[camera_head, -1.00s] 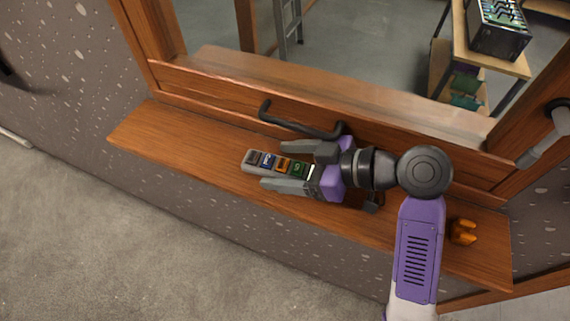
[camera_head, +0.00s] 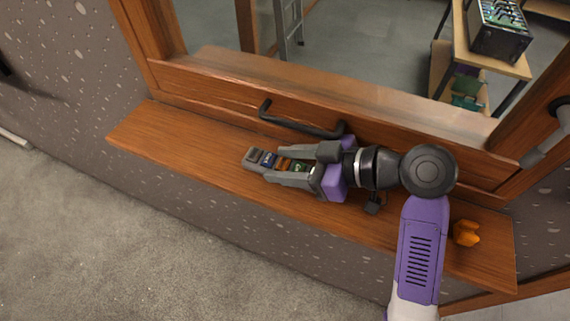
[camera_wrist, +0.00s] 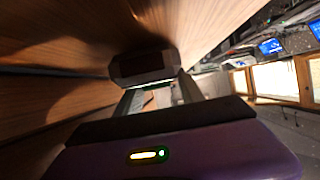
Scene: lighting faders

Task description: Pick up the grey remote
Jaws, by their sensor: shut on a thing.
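The grey remote (camera_head: 254,157) lies on the wooden ledge (camera_head: 160,135), with blue, orange and green buttons on its top. My gripper (camera_head: 272,164) is shut on it, one finger along each long side. The remote's far left end sticks out past the fingertips. I cannot tell whether the remote is clear of the ledge.
A black bar handle (camera_head: 300,124) is fixed on the window frame just behind my gripper. An orange object (camera_head: 466,233) sits on the ledge's right part. The ledge's left part is bare. Beyond the window stands a shelf with a device (camera_head: 497,28).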

